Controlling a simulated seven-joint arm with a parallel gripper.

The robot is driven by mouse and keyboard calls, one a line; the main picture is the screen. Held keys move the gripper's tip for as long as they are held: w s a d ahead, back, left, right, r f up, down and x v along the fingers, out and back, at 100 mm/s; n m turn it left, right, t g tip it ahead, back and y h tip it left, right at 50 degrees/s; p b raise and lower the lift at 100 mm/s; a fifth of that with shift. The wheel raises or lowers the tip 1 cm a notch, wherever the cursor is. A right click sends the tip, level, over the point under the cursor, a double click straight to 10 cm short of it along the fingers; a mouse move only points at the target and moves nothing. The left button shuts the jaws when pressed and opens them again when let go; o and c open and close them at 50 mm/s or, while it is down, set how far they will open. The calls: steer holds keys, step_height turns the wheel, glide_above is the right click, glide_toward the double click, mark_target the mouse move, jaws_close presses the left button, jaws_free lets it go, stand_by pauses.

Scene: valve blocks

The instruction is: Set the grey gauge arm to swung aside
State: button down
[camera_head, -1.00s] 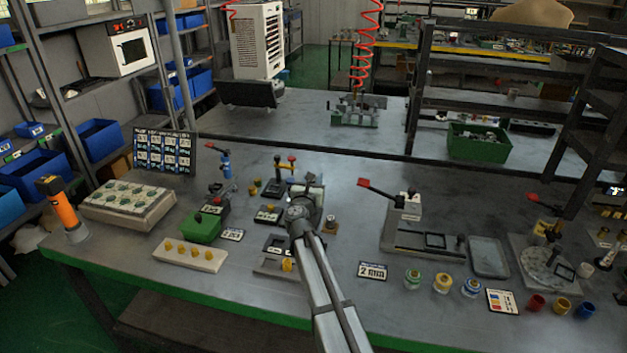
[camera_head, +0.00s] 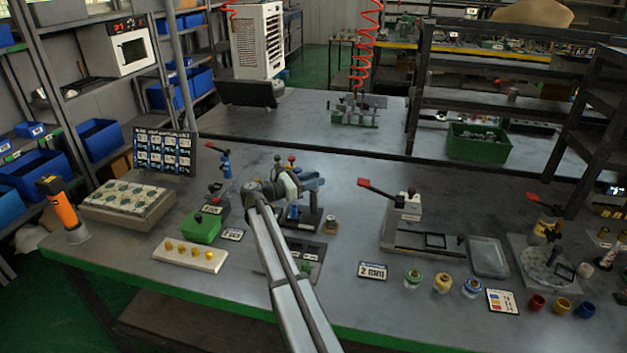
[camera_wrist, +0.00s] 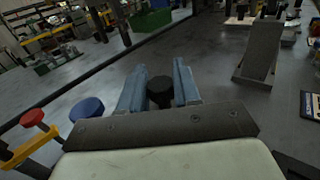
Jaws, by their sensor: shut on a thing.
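My gripper (camera_head: 312,181) is over the black-based fixture (camera_head: 300,220) left of the bench middle in the head view, its blue fingers pointing right. In the wrist view my gripper (camera_wrist: 160,88) is shut on a round black knob (camera_wrist: 160,92) between its two blue fingers. What lies under the knob is hidden by the fingers and the hand, so I cannot make out the grey gauge arm itself or its angle. A blue knob (camera_wrist: 87,110) and a red knob (camera_wrist: 32,118) stand close by on the left in the wrist view.
A yellow lever (camera_wrist: 18,157) is near the hand at the wrist view's left edge. In the head view a green box (camera_head: 201,229) and a white strip with yellow pegs (camera_head: 190,254) are left of the arm. A red-handled clamp fixture (camera_head: 405,230) stands to the right.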

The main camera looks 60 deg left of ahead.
steer(key=shift+a+m+g+h, duration=0.1)
steer(key=shift+m+g+h, duration=0.3)
steer(key=shift+m+h, duration=1)
steer(key=shift+h, duration=0.6)
steer(key=c, duration=0.9)
jaws_free()
steer(key=shift+s, duration=0.1)
steer(key=v, duration=1.3)
steer(key=shift+s+r, duration=0.1)
steer(key=shift+s, duration=0.2)
